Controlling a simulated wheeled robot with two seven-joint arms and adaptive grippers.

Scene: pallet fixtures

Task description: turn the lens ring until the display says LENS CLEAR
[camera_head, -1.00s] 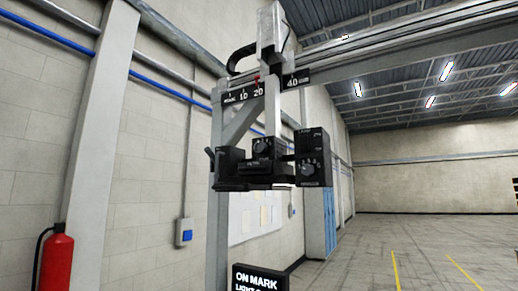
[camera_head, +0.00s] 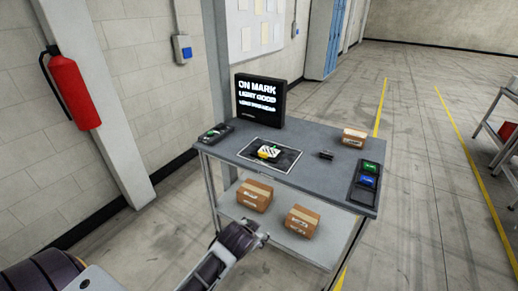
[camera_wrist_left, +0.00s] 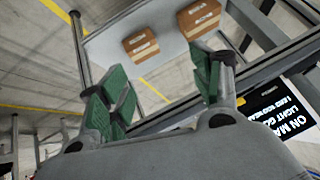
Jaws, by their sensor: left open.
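The lens ring is not in view now. The display (camera_head: 260,101) is a black screen at the back of a grey table, with white text. It reads ON MARK and LIGHT GOOD, and a smaller third line starts with LENS; the rest of that line is hard to read. The display also shows tilted at the right of the left wrist view (camera_wrist_left: 285,112). My left gripper (camera_wrist_left: 157,86) is open, its green-padded fingers spread with nothing between them. My left arm comes in at the bottom left of the head view, in front of the table. My right gripper is not in view.
The grey table (camera_head: 225,152) carries a dark mat (camera_head: 247,157) with a yellow-and-white item, a small carton (camera_head: 354,136) and a panel with green and blue buttons (camera_head: 367,181). Cartons (camera_head: 254,195) sit on its lower shelf. A fire extinguisher (camera_head: 72,90) hangs at left.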

